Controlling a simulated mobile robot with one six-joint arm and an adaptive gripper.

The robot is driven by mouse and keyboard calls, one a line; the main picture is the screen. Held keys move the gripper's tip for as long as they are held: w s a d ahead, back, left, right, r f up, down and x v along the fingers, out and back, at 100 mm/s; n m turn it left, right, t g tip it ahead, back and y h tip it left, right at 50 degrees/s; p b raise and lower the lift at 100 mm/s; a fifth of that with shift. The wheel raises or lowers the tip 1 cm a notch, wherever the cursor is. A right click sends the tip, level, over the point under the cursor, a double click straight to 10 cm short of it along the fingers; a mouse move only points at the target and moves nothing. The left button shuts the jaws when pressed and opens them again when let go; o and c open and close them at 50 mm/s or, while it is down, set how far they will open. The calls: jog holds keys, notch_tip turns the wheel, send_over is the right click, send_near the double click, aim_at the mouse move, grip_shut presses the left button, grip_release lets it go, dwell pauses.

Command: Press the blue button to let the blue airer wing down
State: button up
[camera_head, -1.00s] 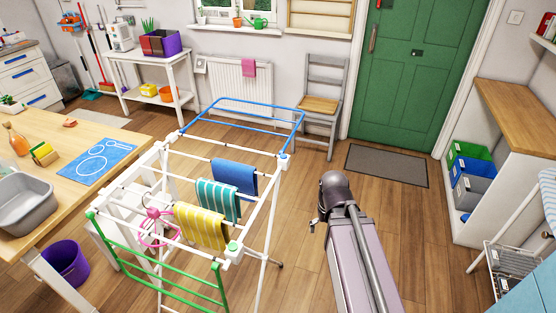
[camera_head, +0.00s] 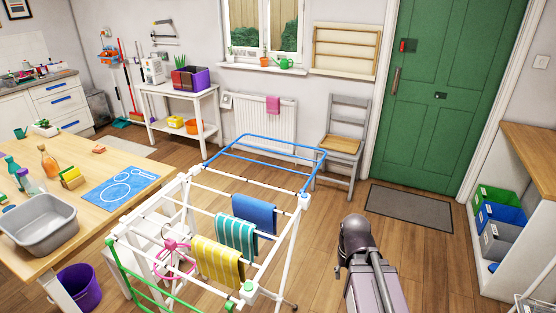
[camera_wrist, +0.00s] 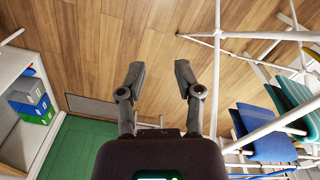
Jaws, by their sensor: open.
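The white airer (camera_head: 196,204) stands in the middle of the floor. Its blue wing (camera_head: 280,144) is a blue rail frame sticking out at the far end, looking raised and roughly level. The small blue button (camera_head: 305,197) sits on the airer's right corner, beside the wing's near end. A green wing (camera_head: 145,291) hangs at the near end, with a green button (camera_head: 248,287) at that corner. My gripper (camera_wrist: 160,68) is open and empty above the floor in the wrist view, apart from the airer. In the head view my arm is right of the airer; its fingers are hardly visible there.
Blue, teal and yellow towels (camera_head: 218,260) hang on the airer. A grey chair (camera_head: 346,140) stands by the radiator (camera_head: 268,120) behind the blue wing. Floor is free between the airer, the doormat (camera_head: 408,207) and the bins (camera_head: 500,215). A wooden table (camera_head: 100,205) stands left.

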grip_shut()
dwell(1.0)
